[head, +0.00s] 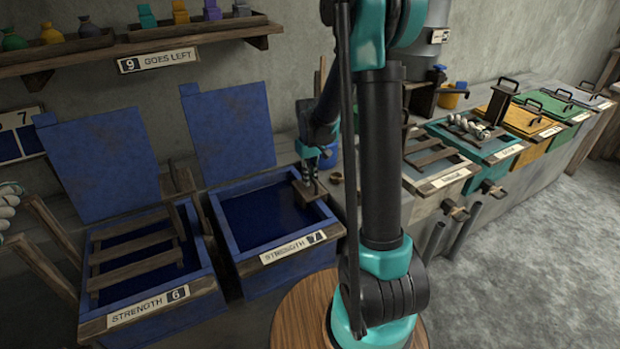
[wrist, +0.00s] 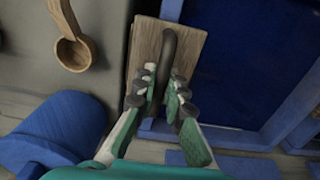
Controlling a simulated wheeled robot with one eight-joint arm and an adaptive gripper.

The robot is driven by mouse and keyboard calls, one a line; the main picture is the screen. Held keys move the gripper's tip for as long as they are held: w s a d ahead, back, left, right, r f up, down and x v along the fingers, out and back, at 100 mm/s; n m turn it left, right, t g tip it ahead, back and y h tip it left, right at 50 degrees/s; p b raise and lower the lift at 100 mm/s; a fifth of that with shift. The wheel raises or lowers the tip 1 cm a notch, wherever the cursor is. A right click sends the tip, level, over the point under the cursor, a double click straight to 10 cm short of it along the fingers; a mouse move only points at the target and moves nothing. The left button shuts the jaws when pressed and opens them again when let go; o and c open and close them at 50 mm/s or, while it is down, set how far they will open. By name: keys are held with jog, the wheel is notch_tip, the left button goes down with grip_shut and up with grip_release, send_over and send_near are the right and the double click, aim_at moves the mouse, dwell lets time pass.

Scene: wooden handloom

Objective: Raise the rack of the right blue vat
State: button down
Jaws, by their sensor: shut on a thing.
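The right blue vat (head: 232,246) carries the label Strength 7 (head: 293,247) and holds dark blue liquid. Its lid (head: 233,135) stands open at the back. A wooden board (head: 316,197) with a dark curved handle sits at the vat's right side. No rack slats show above the liquid. My gripper (head: 309,180) is over this board. In the wrist view, my gripper (wrist: 163,88) is shut on the dark handle (wrist: 168,48), and the wooden board (wrist: 190,48) lies just beneath it. My arm hides part of the area right of the vat.
The left blue vat (head: 88,328), labelled Strength 6, has a slatted rack (head: 137,248) showing and an open lid (head: 95,155). A wooden ladle (wrist: 74,53) lies beside the board. A shelf (head: 150,45) hangs above. More vats, including a teal one (head: 490,155), stand right.

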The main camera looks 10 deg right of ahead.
jog(key=shift+r, duration=0.1)
notch_tip(320, 180, up, 18)
dwell(1.5)
jog(key=shift+c, duration=1.6)
grip_release()
notch_tip(320, 180, up, 7)
jog(key=shift+s, duration=0.1)
